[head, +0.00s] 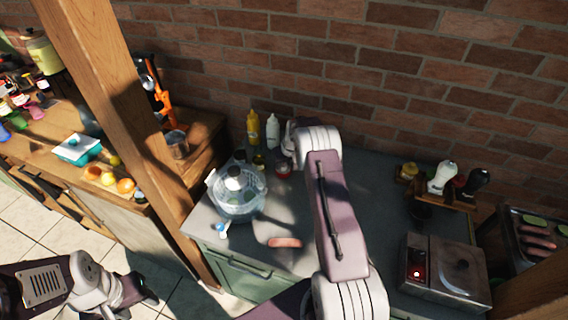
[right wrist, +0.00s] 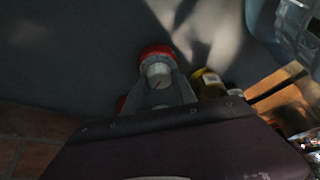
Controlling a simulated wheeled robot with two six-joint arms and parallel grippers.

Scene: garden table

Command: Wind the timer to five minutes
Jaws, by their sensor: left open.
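The timer is a small red round thing with a pale knob, standing on the grey counter; its red body (head: 283,171) shows just below my right gripper (head: 289,152) in the head view. In the right wrist view the timer (right wrist: 157,53) is ahead of the fingers, with a dark mark on the knob. The fingers of my right gripper (right wrist: 160,88) lie on either side of the knob; whether they press on it is too dim to tell. My left gripper (head: 145,292) is open and empty at the lower left, over the floor and away from the counter.
A clear lidded bowl (head: 239,197) stands left of the timer. A yellow bottle (head: 253,128) and a white bottle (head: 273,131) stand behind. A sausage (head: 285,243) lies near the front edge. A metal appliance (head: 445,272) with a red light is at right.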

